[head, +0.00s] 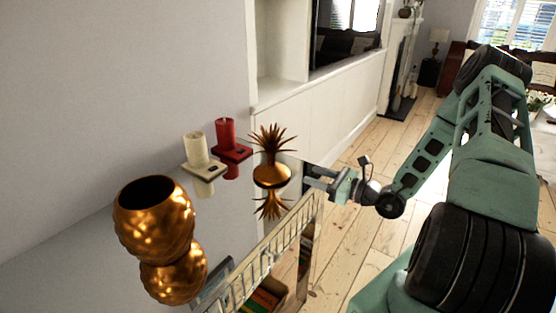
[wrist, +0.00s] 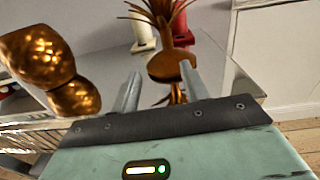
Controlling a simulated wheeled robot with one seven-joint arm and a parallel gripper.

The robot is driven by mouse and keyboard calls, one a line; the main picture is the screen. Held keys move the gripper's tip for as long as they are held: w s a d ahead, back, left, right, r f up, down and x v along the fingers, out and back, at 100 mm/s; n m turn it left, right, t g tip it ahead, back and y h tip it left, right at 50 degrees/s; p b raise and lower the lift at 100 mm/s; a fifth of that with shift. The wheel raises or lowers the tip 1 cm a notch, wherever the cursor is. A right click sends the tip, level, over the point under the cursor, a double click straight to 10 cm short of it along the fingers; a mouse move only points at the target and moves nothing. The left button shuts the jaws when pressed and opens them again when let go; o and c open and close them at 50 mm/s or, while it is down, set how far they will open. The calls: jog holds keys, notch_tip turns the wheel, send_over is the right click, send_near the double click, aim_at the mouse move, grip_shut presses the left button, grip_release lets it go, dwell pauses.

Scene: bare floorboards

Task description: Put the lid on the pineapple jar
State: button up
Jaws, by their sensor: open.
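The gold, dimpled pineapple jar (head: 155,220) stands upright with its dark mouth open on the glossy shelf top, at the left of the head view. It also shows at the left of the wrist view (wrist: 38,55). The lid (head: 271,175), a bronze dome with spiky leaves pointing up, rests apart from the jar, to its right. My gripper (head: 308,178) is open and empty, just right of the lid. In the wrist view the lid (wrist: 168,68) appears just beyond the fingertips (wrist: 159,78), partly behind the right finger; contact is not visible.
A cream candle (head: 198,152) and a red candle (head: 226,134) on holders stand behind, between jar and lid. The shelf's slatted front rail (head: 268,245) runs below my gripper. Mirror-like reflections show under the objects. Open floor (head: 345,235) lies to the right.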

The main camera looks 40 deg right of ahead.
jog(key=p, duration=0.2)
send_near(271, 165)
jog(key=shift+m+h, duration=0.3)
jog(key=shift+h, duration=0.1)
jog(key=w, duration=0.1)
jog(key=w+r, duration=0.1)
jog(key=w, duration=0.1)
jog(key=w+a, duration=0.1)
jog(key=w, duration=0.1)
jog(key=shift+w+r, duration=0.2)
jog(key=shift+r, duration=0.05)
jog(key=shift+r+p+x, duration=0.15)
jog(key=shift+r+x, duration=0.05)
jog(key=shift+x, duration=1.1)
jog(key=shift+r+p+x, duration=0.15)
jog(key=shift+r+x, duration=0.05)
jog(key=shift+x, duration=1.1)
jog(key=shift+a, duration=0.15)
grip_shut()
